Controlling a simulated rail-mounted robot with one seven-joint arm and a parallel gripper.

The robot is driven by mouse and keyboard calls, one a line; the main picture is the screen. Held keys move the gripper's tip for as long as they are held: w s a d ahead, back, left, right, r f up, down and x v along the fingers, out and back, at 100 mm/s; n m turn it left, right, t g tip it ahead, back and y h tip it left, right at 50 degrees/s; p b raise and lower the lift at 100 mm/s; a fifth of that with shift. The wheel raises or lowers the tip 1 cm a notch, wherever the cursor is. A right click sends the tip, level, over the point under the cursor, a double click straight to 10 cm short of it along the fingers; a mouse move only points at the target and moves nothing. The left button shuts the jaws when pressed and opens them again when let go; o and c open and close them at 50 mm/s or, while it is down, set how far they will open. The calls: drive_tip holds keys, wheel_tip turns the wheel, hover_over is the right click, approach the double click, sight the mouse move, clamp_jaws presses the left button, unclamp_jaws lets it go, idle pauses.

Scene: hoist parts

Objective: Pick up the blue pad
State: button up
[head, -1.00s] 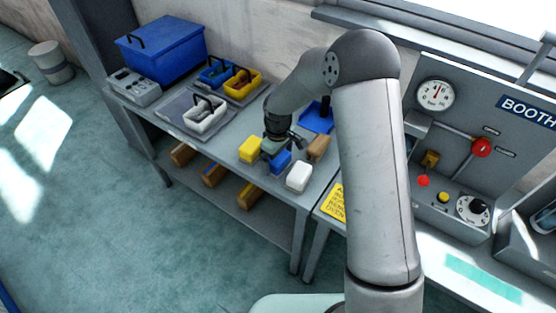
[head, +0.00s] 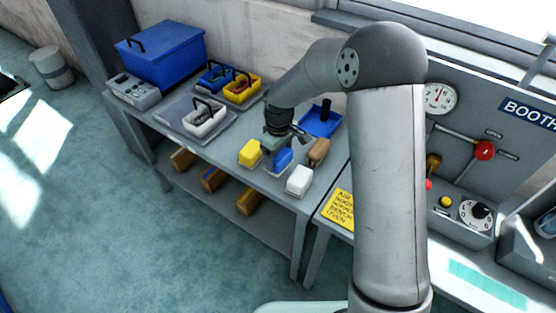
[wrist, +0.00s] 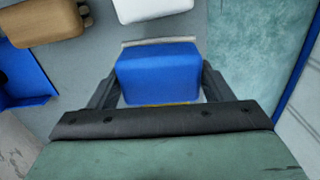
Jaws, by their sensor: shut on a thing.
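The blue pad (head: 283,158) is a small blue block at the middle of the bench in the head view, between a yellow pad (head: 251,153) and a white pad (head: 299,180). My gripper (head: 281,146) points down and is shut on the blue pad, a little above the bench top. In the wrist view the blue pad (wrist: 158,75) sits between the two dark fingers of my gripper (wrist: 158,88), one at each side. A pale edge shows along its far side. The pad's underside is hidden.
A brown pad (head: 320,150) and a blue tray (head: 322,119) stand close by on the right. A grey tray with small bins (head: 206,118) and a big blue box (head: 160,52) are at the left. Brown blocks (head: 214,180) lie on the lower shelf.

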sight(282, 162)
drive_tip(key=s+r, duration=0.1)
drive_tip(key=r, duration=0.1)
drive_tip(key=s+r+b, duration=0.1)
drive_tip(key=s, duration=0.1)
drive_tip(key=shift+s+d+r, duration=0.15)
drive_tip(key=shift+d+r, duration=0.25)
drive_tip(key=s+d+r+b, duration=0.1)
drive_tip(key=s+r, duration=0.3)
drive_tip(key=s, duration=0.5)
drive_tip(key=shift+d+r+b, duration=0.2)
drive_tip(key=shift+d+b, duration=0.2)
